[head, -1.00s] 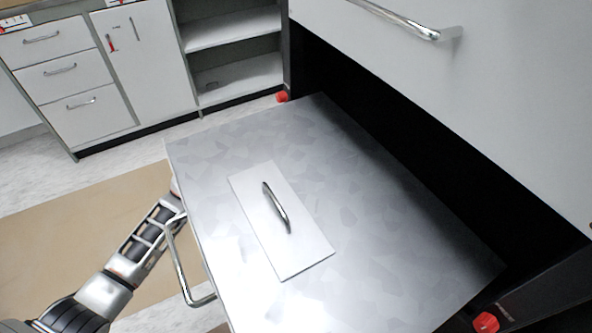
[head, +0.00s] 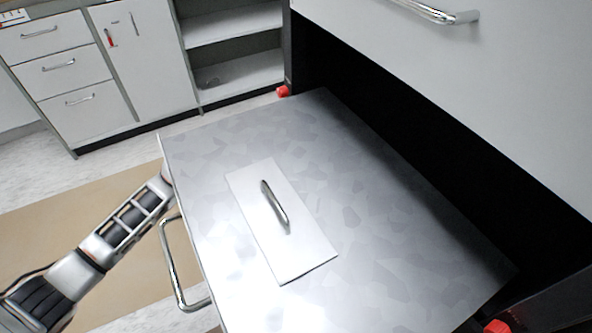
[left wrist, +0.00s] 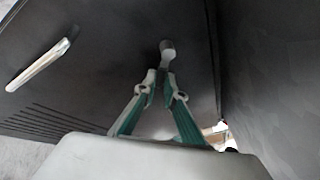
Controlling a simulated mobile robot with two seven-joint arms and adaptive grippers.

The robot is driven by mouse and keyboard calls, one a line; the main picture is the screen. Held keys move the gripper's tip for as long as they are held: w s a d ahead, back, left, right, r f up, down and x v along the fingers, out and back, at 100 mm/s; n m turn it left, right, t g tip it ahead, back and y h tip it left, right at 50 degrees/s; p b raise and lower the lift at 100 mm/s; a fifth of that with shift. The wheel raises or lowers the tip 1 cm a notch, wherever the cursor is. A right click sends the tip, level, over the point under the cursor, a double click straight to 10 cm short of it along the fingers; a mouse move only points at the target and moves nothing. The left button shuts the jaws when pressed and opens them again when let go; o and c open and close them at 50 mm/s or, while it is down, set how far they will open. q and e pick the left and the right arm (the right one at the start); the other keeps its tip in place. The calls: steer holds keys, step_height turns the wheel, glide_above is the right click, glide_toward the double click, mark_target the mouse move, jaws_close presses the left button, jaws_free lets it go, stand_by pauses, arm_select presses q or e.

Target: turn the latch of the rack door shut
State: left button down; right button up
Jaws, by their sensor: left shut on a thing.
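In the left wrist view my left gripper (left wrist: 162,84) has its teal fingers closed together on a small pale latch knob (left wrist: 167,47), on the dark rack door (left wrist: 110,60). The door has a bright bar handle (left wrist: 40,65) at left and a row of slits below it. In the head view the bar handle (head: 178,265) stands off the left side of the metal rack (head: 370,235). My left arm reaches behind that side, so the left gripper and latch are hidden there. My right gripper is in neither view.
A pale plate with a small handle (head: 275,206) lies on the rack's top. A large white panel with a bar handle (head: 440,12) overhangs at right. Red knobs (head: 283,91) sit at the dark frame. Cabinets (head: 70,65) stand at the back left. A tan mat (head: 90,215) covers the floor.

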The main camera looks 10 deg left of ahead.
arm_select(q)
steer(key=shift+w+a+f+m, duration=0.1)
steer(key=shift+w+a+m, duration=0.05)
steer(key=shift+m, duration=0.35)
steer(key=c, duration=2.4)
jaws_free()
steer(key=shift+a, duration=0.1)
steer(key=v, duration=1.1)
steer(key=shift+s+a+r, duration=0.2)
steer(key=shift+a+r, duration=0.05)
steer(key=shift+a, duration=0.1)
